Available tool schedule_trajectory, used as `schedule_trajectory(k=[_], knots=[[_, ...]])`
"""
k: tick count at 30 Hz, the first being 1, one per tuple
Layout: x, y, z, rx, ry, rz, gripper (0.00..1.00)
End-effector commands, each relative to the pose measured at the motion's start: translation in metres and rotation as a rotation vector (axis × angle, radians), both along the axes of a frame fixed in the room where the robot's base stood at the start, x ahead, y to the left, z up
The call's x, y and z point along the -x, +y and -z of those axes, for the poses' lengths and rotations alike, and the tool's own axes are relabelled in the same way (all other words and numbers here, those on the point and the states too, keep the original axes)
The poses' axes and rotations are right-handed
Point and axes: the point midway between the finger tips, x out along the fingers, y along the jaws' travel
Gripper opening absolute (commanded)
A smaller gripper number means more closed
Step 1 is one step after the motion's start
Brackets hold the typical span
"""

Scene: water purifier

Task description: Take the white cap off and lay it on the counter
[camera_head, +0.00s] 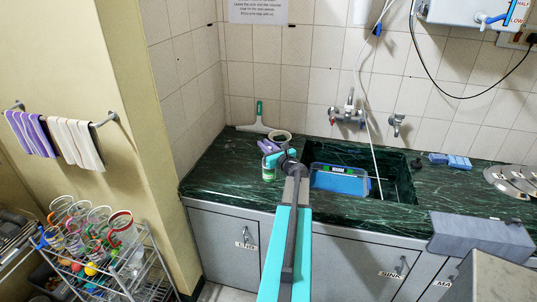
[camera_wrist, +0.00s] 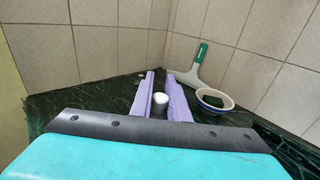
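The white cap (camera_wrist: 159,101) shows in the wrist view between the two purple fingers of my gripper (camera_wrist: 161,80). The fingers stand apart, one on each side of the cap. I cannot tell whether they touch or press it. In the head view my gripper (camera_head: 268,148) is over the left part of the counter (camera_head: 222,172), above a small green and white container (camera_head: 268,171). The cap itself is hidden there by my gripper and arm.
A squeegee with a green handle (camera_wrist: 201,52) leans in the back corner, with a bowl (camera_wrist: 214,100) beside it. The sink (camera_head: 392,180) holds a blue tray (camera_head: 341,180) to the right. Bare counter lies left of my gripper. A sponge (camera_head: 450,160) lies farther right.

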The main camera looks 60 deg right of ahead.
Motion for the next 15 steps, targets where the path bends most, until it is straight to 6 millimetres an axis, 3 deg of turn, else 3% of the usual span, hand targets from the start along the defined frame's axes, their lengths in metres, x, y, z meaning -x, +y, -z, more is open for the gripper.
schedule_trajectory(k=[15], knots=[[0.0003,-0.0002,-0.0022,0.000,0.000,0.001,0.00]])
